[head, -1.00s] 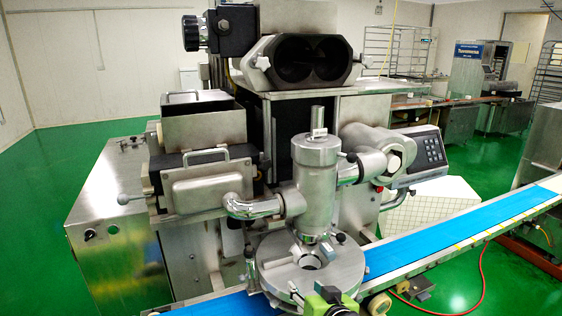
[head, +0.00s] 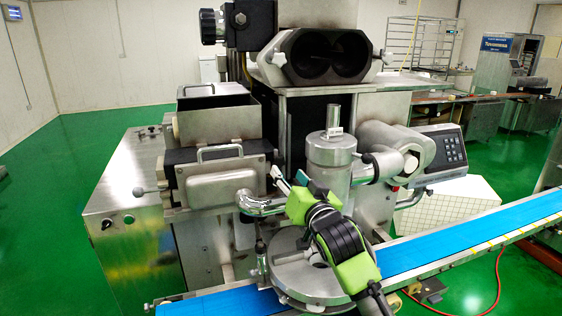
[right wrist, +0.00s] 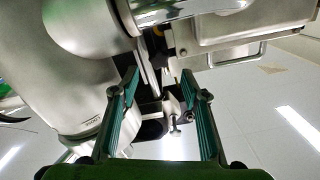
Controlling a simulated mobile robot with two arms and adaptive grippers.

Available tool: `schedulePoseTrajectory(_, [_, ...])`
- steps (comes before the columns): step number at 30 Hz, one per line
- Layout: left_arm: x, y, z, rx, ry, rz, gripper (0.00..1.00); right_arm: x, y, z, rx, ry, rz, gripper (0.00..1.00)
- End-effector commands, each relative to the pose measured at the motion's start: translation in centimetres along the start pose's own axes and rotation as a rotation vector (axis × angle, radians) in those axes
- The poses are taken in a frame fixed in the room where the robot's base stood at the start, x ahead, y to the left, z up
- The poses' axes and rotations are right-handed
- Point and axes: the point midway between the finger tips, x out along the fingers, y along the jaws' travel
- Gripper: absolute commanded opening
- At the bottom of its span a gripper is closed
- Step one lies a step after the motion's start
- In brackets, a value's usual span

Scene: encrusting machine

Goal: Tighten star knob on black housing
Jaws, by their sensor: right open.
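The black housing (head: 322,58), with two round openings, sits on top of the machine. A small metal star knob (head: 277,58) is on its left side and another (head: 381,57) on its right side. My left gripper is not in view.
The upright metal cylinder (head: 329,155) and its side pipes stand close to my right gripper. A lidded metal box (head: 220,180) is to the left. The blue conveyor belt (head: 470,232) runs below, and a control panel (head: 437,155) is at right.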

Motion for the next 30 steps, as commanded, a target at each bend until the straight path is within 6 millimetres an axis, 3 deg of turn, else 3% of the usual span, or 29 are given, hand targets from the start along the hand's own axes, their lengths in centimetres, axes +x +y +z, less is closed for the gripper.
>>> schedulePoseTrajectory(6, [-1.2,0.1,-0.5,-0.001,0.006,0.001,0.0,3.4,-0.1,-0.2,-0.001,-0.001,0.001,0.42])
schedulePoseTrajectory(15, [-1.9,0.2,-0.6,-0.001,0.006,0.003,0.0,6.5,0.0,-0.1,-0.001,-0.001,0.001,0.42])
schedulePoseTrajectory(30, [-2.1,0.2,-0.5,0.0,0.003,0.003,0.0,7.3,0.0,0.1,-0.001,0.0,0.0,0.39])
